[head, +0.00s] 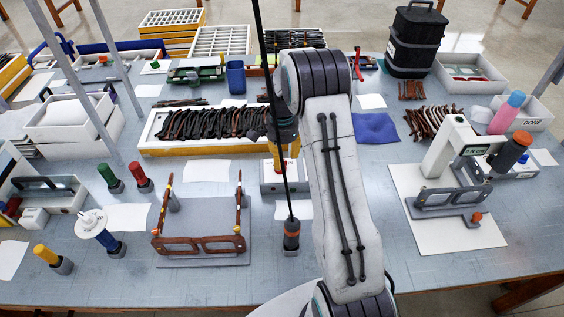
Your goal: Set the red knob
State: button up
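A small white box (272,186) stands near the middle of the table, with a red part (285,166) on top that may be the red knob. My arm's elbow and forearm cover much of this area. My gripper (278,148) is dark and partly hidden. It appears just above the box, close to yellow and red parts. I cannot tell whether it touches them, or whether its fingers are open or shut. A separate red-topped tool (139,176) stands in a grey holder at the left.
A long tray of dark frames (155,146) lies behind the box. A brown eyeglass frame (205,246) sits on a grey plate at front left. A white press (452,150) stands at right.

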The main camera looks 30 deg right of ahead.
notch_tip(320, 180, up, 8)
jog(key=shift+r, duration=0.2)
dwell(0.8)
